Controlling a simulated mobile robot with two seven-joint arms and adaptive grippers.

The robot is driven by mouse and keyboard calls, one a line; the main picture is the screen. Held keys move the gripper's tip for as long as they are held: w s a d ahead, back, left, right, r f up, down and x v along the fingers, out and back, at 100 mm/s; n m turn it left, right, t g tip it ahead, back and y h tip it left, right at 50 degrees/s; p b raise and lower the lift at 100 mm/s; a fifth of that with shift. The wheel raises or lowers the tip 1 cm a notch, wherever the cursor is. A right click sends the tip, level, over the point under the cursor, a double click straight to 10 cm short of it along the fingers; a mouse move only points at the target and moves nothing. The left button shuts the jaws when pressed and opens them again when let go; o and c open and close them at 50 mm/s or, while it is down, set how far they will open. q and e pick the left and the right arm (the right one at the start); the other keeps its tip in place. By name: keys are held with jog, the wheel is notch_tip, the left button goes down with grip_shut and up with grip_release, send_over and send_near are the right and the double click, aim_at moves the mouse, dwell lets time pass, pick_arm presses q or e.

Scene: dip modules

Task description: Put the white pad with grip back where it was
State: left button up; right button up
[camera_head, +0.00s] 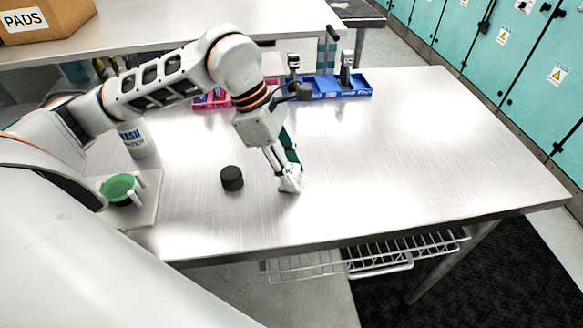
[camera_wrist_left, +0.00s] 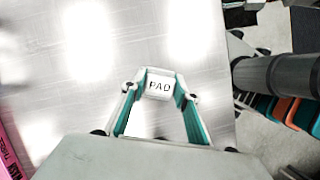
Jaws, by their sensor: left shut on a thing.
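The white pad (camera_wrist_left: 160,86), marked "PAD", sits between the fingertips of my left gripper (camera_wrist_left: 160,88) in the left wrist view. In the head view the left gripper (camera_head: 287,178) points down at the metal table, right of a black round block. The pad (camera_head: 291,182) shows there as a small white shape at the fingertips, low over the tabletop or touching it; I cannot tell which. The gripper is shut on the pad. The pad's grip is not clear in either view. My right gripper is not in view.
The black block (camera_head: 232,178) stands on the metal table (camera_head: 420,150). A green round thing (camera_head: 119,187) is on a pale board at left, near a white bottle (camera_head: 137,138). Blue trays (camera_head: 330,92) and a pink tray (camera_head: 212,101) are at the back. The table's right side is clear.

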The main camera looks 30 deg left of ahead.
pick_arm(q)
jog(key=o, duration=1)
jog(key=v, duration=1.2)
jog(key=shift+r, duration=0.1)
